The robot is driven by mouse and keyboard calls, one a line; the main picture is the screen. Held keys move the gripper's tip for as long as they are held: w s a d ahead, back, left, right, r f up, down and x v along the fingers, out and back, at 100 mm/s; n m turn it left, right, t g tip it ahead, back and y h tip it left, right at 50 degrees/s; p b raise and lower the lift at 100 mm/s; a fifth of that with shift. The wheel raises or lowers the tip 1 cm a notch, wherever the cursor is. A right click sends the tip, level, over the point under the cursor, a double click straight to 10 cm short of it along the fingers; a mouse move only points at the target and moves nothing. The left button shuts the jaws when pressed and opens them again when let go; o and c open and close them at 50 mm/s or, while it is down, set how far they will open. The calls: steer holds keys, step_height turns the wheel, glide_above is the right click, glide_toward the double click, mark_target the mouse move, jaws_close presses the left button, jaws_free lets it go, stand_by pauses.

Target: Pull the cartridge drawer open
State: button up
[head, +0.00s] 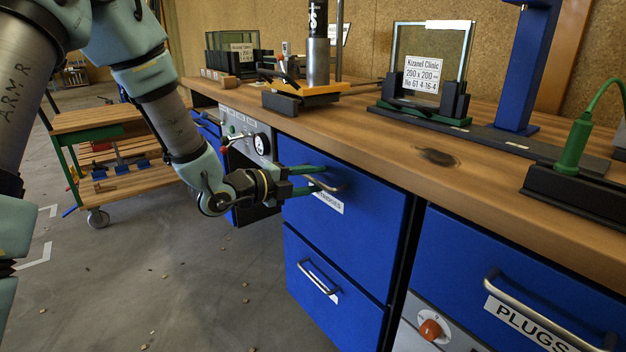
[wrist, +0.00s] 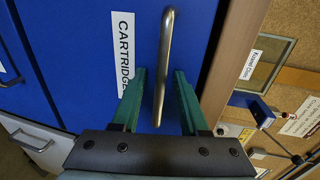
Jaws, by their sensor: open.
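The cartridge drawer (head: 345,220) is the upper blue front under the workbench, and it looks closed. Its label (wrist: 124,55) reads "CARTRIDGE", with the end hidden by a finger in the wrist view. Its metal bar handle (wrist: 164,65) shows in the wrist view between the two green fingers of my gripper (wrist: 160,97). The fingers are apart, one on each side of the bar, with a gap visible on both sides. In the head view my gripper (head: 310,180) is at the handle, with its fingers partly covering the label.
A lower blue drawer with its own handle (head: 318,278) is below. A drawer labelled "PLUGS" (head: 530,322) is at the right. The wooden bench top (head: 400,140) carries a framed glass pane (head: 430,65) and a blue column (head: 520,70). A trolley (head: 105,125) stands at left; floor before the drawers is mostly clear.

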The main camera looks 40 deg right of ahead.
jaws_close()
stand_by(0.3)
stand_by(1.1)
